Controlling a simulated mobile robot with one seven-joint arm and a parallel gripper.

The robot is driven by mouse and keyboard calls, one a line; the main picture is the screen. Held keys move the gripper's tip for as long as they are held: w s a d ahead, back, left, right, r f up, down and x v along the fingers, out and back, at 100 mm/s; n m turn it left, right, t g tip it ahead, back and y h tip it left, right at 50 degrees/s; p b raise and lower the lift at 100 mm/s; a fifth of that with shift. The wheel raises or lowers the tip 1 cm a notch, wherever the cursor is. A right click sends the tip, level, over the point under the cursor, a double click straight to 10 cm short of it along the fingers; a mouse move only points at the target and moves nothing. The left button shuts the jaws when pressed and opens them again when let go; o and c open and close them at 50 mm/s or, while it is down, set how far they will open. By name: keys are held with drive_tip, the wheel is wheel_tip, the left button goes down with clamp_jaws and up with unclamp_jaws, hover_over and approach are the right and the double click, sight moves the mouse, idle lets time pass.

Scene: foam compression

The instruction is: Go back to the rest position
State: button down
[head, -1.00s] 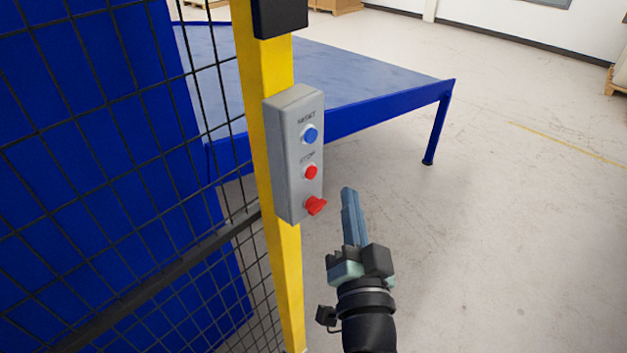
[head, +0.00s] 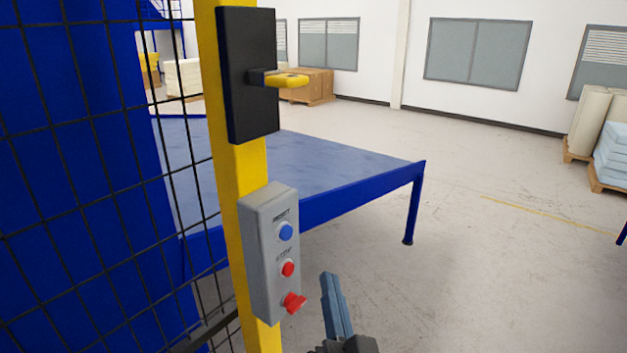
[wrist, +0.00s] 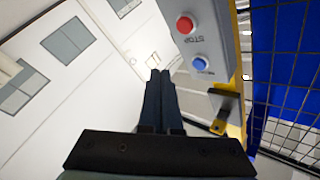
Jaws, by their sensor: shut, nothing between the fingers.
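My gripper (head: 329,277) is at the bottom of the head view, just right of the grey button box. Its fingers are together, point upward and hold nothing. They also show in the middle of the wrist view (wrist: 160,74). The grey button box (head: 262,262) is fixed to the yellow post (head: 242,165). It carries a blue reset button (head: 286,231), a red stop button (head: 288,268) and a red knob (head: 294,303) below. In the head view a gap shows between my fingers and the box. The rest of my arm is out of the head view.
A black latch box (head: 248,75) with a yellow handle (head: 287,80) sits higher on the post. Black mesh fence (head: 110,180) fills the left side. A blue table (head: 340,170) stands behind the post. The floor (head: 500,270) to the right is open. Pallets (head: 602,180) stand far right.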

wheel_tip(320, 180, up, 18)
drive_tip(key=s+a+n+t+b, duration=0.1)
drive_tip(key=s+a+n+t, duration=0.1)
drive_tip(key=n+t, duration=0.15)
drive_tip(key=s+r+t+h, duration=0.1)
drive_tip(key=s+r+t, duration=0.1)
drive_tip(key=s+r, duration=0.3)
drive_tip(key=s+r+n+t+h, duration=0.1)
drive_tip(key=s+r, duration=0.4)
drive_tip(key=r, duration=0.5)
drive_tip(key=shift+s+d+r+t+h+b, duration=0.2)
drive_tip(key=shift+d+r+t+h+b, duration=0.2)
drive_tip(key=shift+t+h, duration=0.2)
drive_tip(key=shift+f+n, duration=0.15)
drive_tip(key=shift+n, duration=0.1)
